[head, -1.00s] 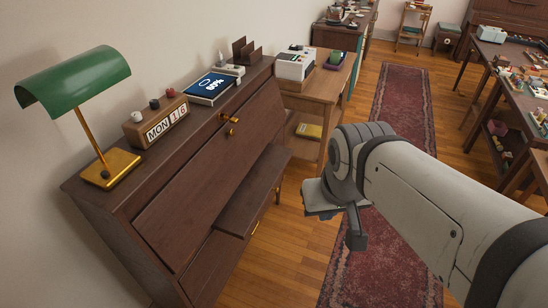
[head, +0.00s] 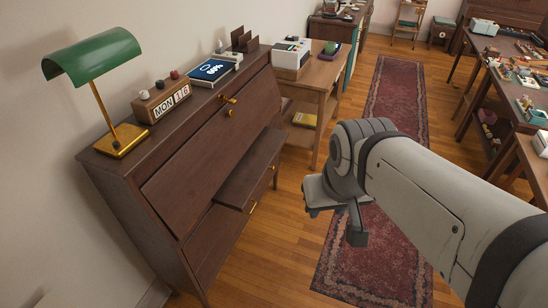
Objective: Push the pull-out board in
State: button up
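The dark wooden bureau (head: 200,170) stands against the left wall with its sloped front closed. The pull-out board (head: 250,170), a flat dark brown slab, sticks out from the bureau's front below the slope, at its right part.
The red rug (head: 400,100) and floor are clear; cluttered tables line the right.

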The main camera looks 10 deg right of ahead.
aim_at(235, 193)
jog(key=z, duration=0.25)
jog(key=i, duration=0.9)
jog(key=z, duration=0.1)
